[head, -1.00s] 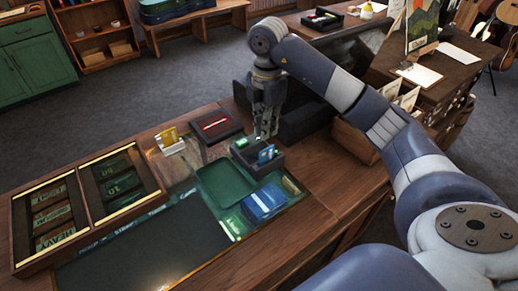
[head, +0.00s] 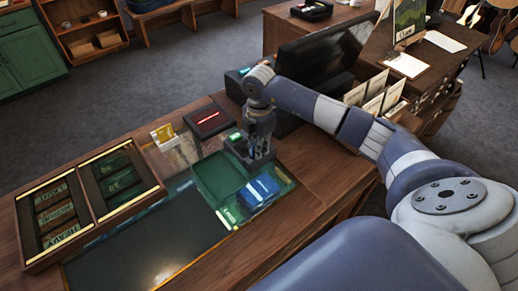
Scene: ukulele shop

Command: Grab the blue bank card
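My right gripper (head: 259,154) points down at a small dark card holder or terminal (head: 237,147) with a green-lit display, at the back of the counter. Its fingers are in front of the place where a small blue card stood upright in the earlier frame. That card is now hidden by the fingers, and I cannot tell whether they are closed on it. A larger blue packet or stack (head: 258,190) lies just in front, on the glass-like counter inset. My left gripper is not in view.
A green tray (head: 217,178) lies left of the gripper. Behind it are a black box with a red light (head: 210,121) and a small holder with a yellow card (head: 163,134). A dark monitor (head: 318,62) stands behind my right arm. Divided wooden trays (head: 125,205) lie at left.

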